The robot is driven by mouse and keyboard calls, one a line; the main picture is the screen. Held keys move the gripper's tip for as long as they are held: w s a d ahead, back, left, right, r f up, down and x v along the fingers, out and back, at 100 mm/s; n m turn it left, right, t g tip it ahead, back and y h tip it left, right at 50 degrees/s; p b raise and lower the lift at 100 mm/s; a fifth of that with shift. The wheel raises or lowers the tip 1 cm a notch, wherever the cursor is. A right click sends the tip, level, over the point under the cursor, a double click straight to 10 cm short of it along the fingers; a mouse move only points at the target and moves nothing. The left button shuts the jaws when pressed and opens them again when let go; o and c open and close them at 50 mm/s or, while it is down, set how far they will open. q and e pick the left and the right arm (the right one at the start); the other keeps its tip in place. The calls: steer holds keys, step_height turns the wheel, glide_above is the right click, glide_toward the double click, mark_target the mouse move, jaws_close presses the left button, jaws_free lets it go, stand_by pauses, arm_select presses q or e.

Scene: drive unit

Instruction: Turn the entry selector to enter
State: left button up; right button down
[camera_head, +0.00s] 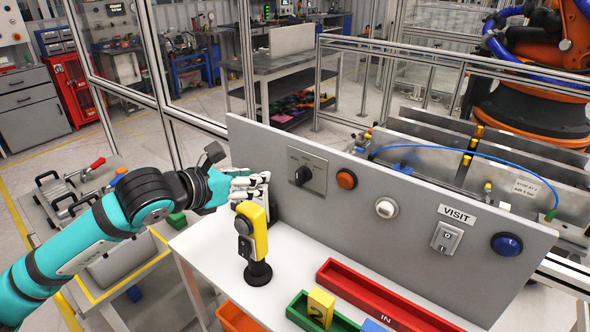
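A selector with a black rotary knob (303,176) sits on a grey plate (318,168) on the upright grey panel (350,215). Small labels stand around the knob, too small to read, and I cannot tell exactly which one it points at. My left gripper (262,184), with pale fingers, is in front of the panel, to the left of the knob and apart from it. Its fingers point right and overlap each other in this view, so their opening is unclear. They hide part of the panel behind them. My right gripper is not in view.
A yellow device on a black stand (258,272) rises from the white table just below my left gripper. An orange button (346,179), white knob (386,207), VISIT switch (446,237) and blue button (507,244) line the panel. Red (340,277) and green trays lie in front.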

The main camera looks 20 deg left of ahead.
mark_target(298, 171)
arm_select(q)
steer(key=p+x, duration=0.6)
steer(key=x, duration=0.9)
steer(key=shift+d, duration=0.15)
steer(key=shift+w+d+f, duration=0.15)
steer(key=shift+w+f, duration=0.05)
steer(key=shift+w, duration=0.15)
jaws_close()
